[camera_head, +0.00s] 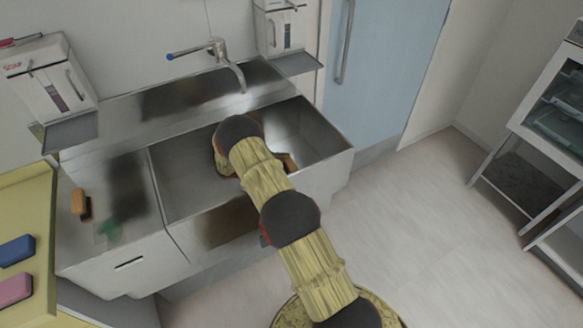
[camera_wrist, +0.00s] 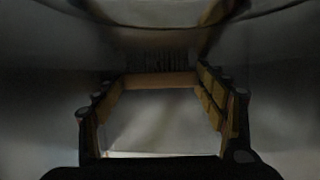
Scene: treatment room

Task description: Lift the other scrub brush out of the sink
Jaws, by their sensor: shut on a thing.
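The sink (camera_head: 316,135) is a steel basin under the tap, and my arm reaches down into it. In the wrist view my gripper (camera_wrist: 162,82) is shut on a scrub brush (camera_wrist: 160,78), a tan wooden bar held between the fingertips with dark bristles on its far side. Another scrub brush (camera_head: 80,204), brown with dark bristles, lies on the steel drainboard left of the basin.
A tap (camera_head: 229,70) leans over the basin's back edge. Soap dispensers (camera_head: 52,84) hang on the wall at left and right (camera_head: 285,27). A green item (camera_head: 110,230) is on the drainboard. Blue (camera_head: 16,250) and pink (camera_head: 14,289) blocks lie on the yellow counter (camera_head: 40,205).

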